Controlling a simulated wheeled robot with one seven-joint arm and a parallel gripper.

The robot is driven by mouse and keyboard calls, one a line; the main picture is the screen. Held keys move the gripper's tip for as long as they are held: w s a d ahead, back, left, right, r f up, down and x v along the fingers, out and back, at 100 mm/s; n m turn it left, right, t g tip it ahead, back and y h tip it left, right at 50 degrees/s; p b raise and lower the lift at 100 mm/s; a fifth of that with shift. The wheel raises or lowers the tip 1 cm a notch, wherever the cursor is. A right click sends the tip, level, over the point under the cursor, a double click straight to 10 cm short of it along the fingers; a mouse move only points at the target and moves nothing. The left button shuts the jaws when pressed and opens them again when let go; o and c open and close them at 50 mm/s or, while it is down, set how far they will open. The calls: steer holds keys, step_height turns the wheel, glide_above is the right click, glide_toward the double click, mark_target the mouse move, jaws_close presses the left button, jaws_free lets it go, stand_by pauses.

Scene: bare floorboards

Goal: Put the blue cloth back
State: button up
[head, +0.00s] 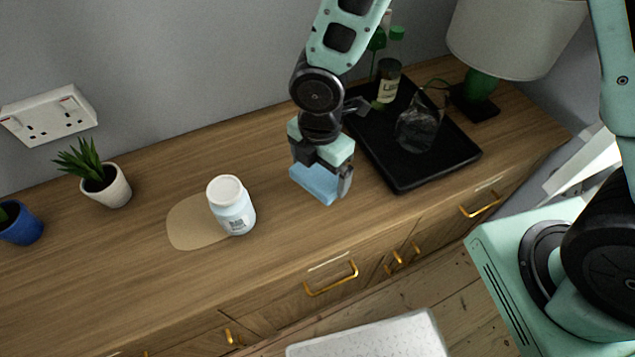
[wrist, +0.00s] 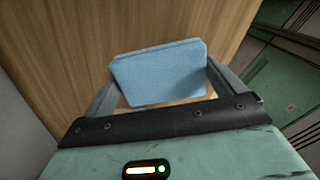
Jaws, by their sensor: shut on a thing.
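The blue cloth (head: 318,185) is a folded light-blue piece between the fingers of my gripper (head: 322,178). My gripper points down over the wooden sideboard top, between the white jar and the black tray. It is shut on the cloth. In the wrist view the blue cloth (wrist: 160,74) spans the space between the two fingers of my gripper (wrist: 160,90), with wood grain behind it. I cannot tell for sure whether the cloth's lower edge touches the wood.
A white jar (head: 232,207) stands on a tan mat (head: 188,226) to the left. A black tray (head: 402,181) at the right holds bottles (head: 388,82) and a glass jug (head: 417,128). A lamp (head: 500,40) stands behind it. Potted plants (head: 106,186) are at far left.

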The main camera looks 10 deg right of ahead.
mark_target(320, 185)
step_height(320, 185, down, 5)
steer(key=shift+f, duration=0.2)
steer(key=o, duration=0.5)
step_height(320, 185, up, 12)
steer(key=shift+p, duration=0.4)
steer(key=s+d+r+m, duration=0.1)
steer(key=s+r+m, duration=0.2)
steer(key=s+m, duration=0.1)
steer(key=s+d+r+m, duration=0.2)
steer(key=s+r+m, duration=0.2)
steer(key=m, duration=0.3)
steer(key=s+d+r+m, duration=0.1)
steer(key=s+r+m, duration=0.3)
steer(key=s+m, duration=0.2)
steer(key=shift+d+r+y, duration=0.15)
steer(key=shift+d+y, duration=0.1)
steer(key=shift+y, duration=0.05)
